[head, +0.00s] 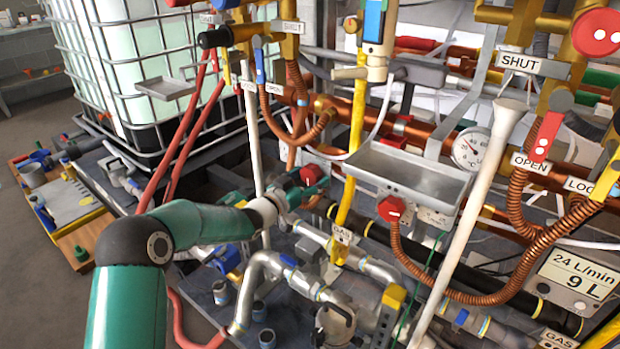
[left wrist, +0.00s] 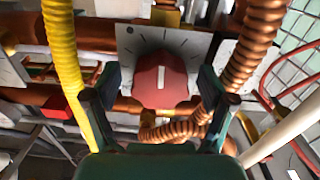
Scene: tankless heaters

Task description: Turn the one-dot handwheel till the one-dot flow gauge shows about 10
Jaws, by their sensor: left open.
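My left gripper (head: 303,188) is open, with its fingers toward a red knob (head: 311,174) among the pipes. In the left wrist view the red knob (left wrist: 165,80) has one white bar mark and sits on a grey plate with tick marks (left wrist: 190,45). The open fingers (left wrist: 160,98) stand on either side of it; I cannot tell whether they touch it. A red disc with two white dots (head: 600,33) is at the upper right. I cannot make out a one-dot handwheel or a one-dot flow gauge. My right gripper is not in view.
A round °C dial (head: 470,148), a grey tray (head: 410,170) and another red knob (head: 391,208) lie to the right. A yellow pipe (head: 350,150) and copper hoses (head: 530,245) crowd the space. A plate reads 24 L/min, 9 L (head: 578,278). A caged tank (head: 150,60) stands behind.

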